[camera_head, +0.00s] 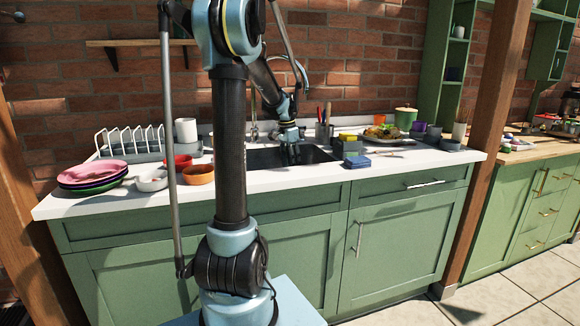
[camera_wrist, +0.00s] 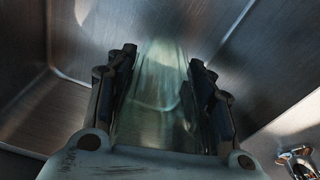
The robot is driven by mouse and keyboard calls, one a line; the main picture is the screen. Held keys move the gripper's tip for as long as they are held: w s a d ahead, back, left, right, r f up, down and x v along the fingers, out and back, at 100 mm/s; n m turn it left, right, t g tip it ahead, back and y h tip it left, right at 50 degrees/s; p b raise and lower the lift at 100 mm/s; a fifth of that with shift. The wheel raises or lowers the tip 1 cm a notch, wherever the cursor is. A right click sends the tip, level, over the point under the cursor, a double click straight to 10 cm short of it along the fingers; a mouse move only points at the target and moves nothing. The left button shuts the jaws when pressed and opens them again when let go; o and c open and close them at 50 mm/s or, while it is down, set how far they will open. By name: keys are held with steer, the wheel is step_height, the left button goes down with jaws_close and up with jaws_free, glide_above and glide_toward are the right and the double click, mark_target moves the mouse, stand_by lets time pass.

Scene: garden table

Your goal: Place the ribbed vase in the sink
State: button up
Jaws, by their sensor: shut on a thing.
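The ribbed vase (camera_wrist: 160,85) is pale green, see-through glass. In the wrist view it lies between the two fingers of my gripper (camera_wrist: 165,90), which is shut on it. Steel sink walls surround the vase in that view, so it is inside or just over the basin. I cannot tell whether it touches the bottom. In the head view my gripper (camera_head: 291,148) points down into the sink (camera_head: 262,158), which is set in the white counter. The vase cannot be made out in the head view.
Stacked coloured plates (camera_head: 92,175), a white bowl (camera_head: 151,180) and an orange bowl (camera_head: 198,174) stand left of the sink. A faucet (camera_head: 254,130) rises behind.

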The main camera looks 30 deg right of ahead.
steer(key=shift+f, duration=0.5)
steer(key=shift+f, duration=0.6)
steer(key=o, duration=1)
steer(key=shift+c, duration=0.2)
step_height(320, 180, up, 9)
steer(key=shift+a+f, duration=0.15)
steer(key=shift+a, duration=0.3)
